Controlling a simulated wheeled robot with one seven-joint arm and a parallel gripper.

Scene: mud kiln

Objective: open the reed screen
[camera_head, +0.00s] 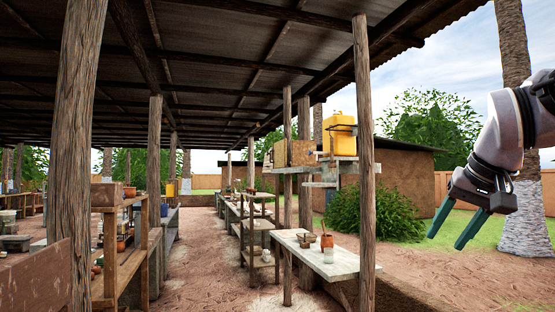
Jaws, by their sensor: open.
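My gripper (446,241) is at the right side of the head view, held in the air outside the shelter, pointing down and to the left. Its two green fingers are apart with nothing between them. I cannot make out a reed screen for certain in this view. No contact between the gripper and anything else shows.
Wooden posts (364,150) hold up the roof. A pale table (325,262) with small pots stands at the shelter's edge, with shelves (257,228) behind it. A workbench (130,268) is at left. A dirt aisle (200,255) runs between. A palm trunk (522,225) is at right.

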